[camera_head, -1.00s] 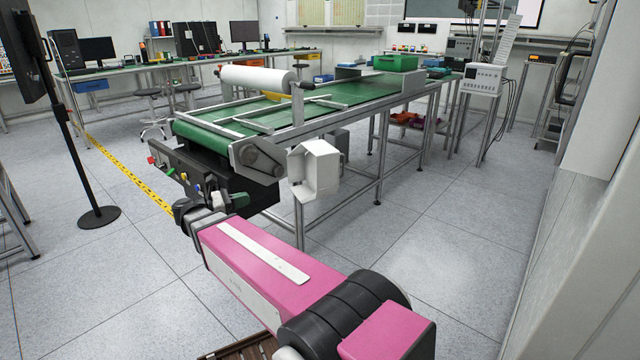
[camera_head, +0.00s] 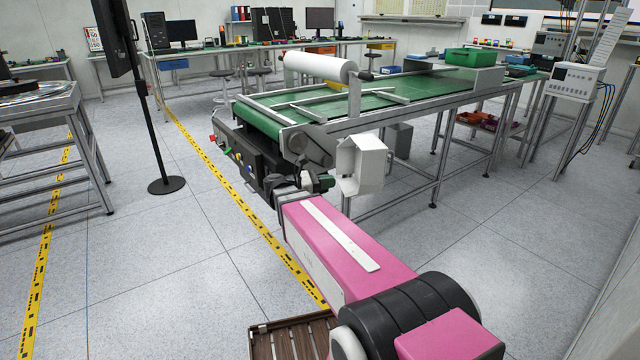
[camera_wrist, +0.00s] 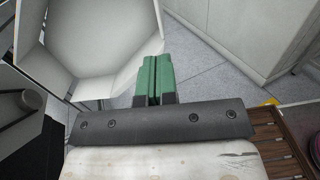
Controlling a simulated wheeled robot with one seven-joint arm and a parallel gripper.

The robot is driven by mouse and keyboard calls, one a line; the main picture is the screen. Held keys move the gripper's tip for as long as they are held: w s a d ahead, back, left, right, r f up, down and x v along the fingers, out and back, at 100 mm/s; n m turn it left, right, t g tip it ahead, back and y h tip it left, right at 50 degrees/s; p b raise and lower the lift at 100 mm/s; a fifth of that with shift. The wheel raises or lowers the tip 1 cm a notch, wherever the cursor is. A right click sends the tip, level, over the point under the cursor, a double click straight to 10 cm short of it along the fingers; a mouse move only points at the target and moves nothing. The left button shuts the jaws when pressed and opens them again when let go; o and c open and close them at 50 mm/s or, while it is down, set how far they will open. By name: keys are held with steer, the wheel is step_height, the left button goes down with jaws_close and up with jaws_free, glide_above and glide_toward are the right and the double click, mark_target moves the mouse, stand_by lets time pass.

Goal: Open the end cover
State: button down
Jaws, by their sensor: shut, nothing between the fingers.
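The white end cover (camera_head: 364,163) stands out from the near end of the conveyor (camera_head: 262,118), swung away from the grey end plate (camera_head: 305,146), which is uncovered. In the wrist view the hollow inside of the cover (camera_wrist: 95,35) fills the upper left. My gripper (camera_head: 327,182) is just left of the cover in the head view. In the wrist view its green fingers (camera_wrist: 155,75) are together and empty, near the cover's right-hand edge. I cannot tell whether they touch it. The cover's hinge is not clear in either view.
A dark control box with buttons (camera_head: 245,160) sits under the conveyor end, left of my gripper. A white roll (camera_head: 320,68) lies above the belt. A black stand (camera_head: 166,185) is at the left.

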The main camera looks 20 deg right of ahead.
mark_target(363, 165)
steer(key=d, duration=0.8)
steer(key=shift+s, duration=0.25)
steer(key=shift+d, duration=0.1)
